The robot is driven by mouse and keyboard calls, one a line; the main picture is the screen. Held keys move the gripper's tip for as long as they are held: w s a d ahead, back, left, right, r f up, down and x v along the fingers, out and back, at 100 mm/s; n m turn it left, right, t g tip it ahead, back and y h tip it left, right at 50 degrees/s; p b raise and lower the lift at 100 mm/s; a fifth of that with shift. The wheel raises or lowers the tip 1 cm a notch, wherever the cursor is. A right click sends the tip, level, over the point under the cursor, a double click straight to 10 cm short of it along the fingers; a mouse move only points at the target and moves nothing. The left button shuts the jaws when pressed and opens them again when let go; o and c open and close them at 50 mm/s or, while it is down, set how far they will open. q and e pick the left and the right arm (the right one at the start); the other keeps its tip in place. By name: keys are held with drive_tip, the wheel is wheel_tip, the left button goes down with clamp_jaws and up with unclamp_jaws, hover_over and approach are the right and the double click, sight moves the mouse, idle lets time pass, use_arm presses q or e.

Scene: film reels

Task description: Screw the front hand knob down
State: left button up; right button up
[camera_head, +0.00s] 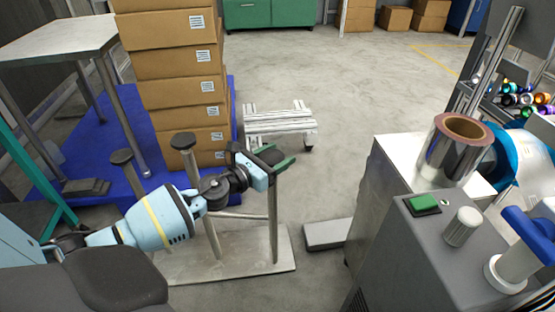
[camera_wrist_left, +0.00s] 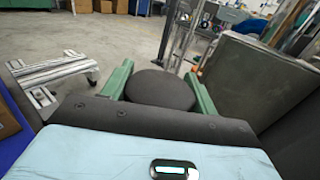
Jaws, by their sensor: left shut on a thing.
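A round black hand knob (camera_head: 268,153) sits at the top of a grey metal post (camera_head: 274,215) rising from a flat metal base plate (camera_head: 240,258). My left gripper (camera_head: 279,160) is shut on this knob, its green fingers at the knob's sides. In the left wrist view the knob (camera_wrist_left: 160,90) shows between the two fingers, with my gripper (camera_wrist_left: 160,82) around it. Two more black knobs, one on a post (camera_head: 183,140) and one farther left (camera_head: 121,157), stand behind my left arm. The knob's thread is hidden. My right gripper is not in view.
A stack of cardboard boxes (camera_head: 180,90) stands on a blue pallet (camera_head: 95,140) behind the posts. A white wooden stand (camera_head: 280,122) is beyond the gripper. At right, a grey cabinet bears a silver film roll (camera_head: 455,150). Floor between is open.

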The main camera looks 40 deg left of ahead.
use_arm(q)
drive_tip(key=shift+r, duration=0.15)
drive_tip(key=o, duration=1)
drive_tip(key=shift+s+a, duration=0.1)
drive_tip(key=shift+s, duration=0.55)
drive_tip(key=shift+s+a, duration=0.2)
drive_tip(key=shift+s, duration=1.4)
drive_tip(key=shift+s+a, duration=0.2)
drive_tip(key=shift+s, duration=1.4)
